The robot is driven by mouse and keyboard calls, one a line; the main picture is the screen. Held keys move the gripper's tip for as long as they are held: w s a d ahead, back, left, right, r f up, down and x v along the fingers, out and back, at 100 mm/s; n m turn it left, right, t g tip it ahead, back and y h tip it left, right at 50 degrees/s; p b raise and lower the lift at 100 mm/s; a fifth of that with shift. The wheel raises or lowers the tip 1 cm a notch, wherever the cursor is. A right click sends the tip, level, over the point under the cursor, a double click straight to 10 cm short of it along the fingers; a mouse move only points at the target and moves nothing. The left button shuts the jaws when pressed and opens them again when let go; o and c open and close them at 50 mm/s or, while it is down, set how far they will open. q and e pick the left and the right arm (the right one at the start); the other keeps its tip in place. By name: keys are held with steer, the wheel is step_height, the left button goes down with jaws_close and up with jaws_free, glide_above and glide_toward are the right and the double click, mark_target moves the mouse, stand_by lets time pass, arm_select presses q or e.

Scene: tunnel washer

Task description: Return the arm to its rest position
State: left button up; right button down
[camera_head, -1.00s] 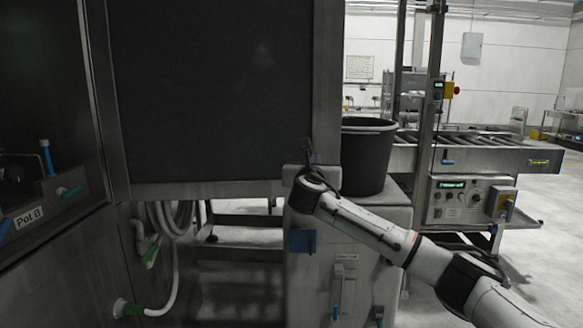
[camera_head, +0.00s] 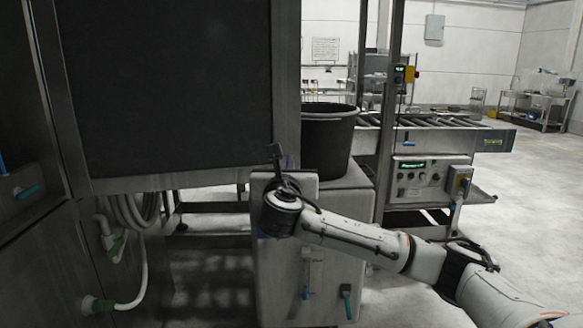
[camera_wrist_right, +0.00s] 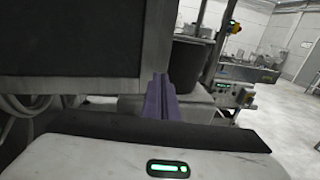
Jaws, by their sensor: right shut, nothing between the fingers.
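My right arm comes in from the lower right in the head view. Its gripper (camera_head: 279,160) is at the far end, in front of the grey cabinet (camera_head: 330,283) and near the lower right corner of the large dark panel (camera_head: 170,85). In the right wrist view the purple fingers (camera_wrist_right: 159,98) are together with nothing between them. They point toward the gap between the dark panel and the black bin (camera_wrist_right: 187,65). My left gripper is not in view.
The black bin (camera_head: 327,140) stands on the cabinet, just right of the gripper. A roller conveyor (camera_head: 430,138) with a control box (camera_head: 425,180) is behind it. Hoses (camera_head: 140,215) hang at the left. Open floor (camera_head: 525,220) lies to the right.

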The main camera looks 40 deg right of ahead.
steer(key=shift+s+a, duration=0.35)
steer(key=shift+s, duration=0.3)
steer(key=shift+s+a, duration=0.35)
steer(key=shift+s, duration=0.3)
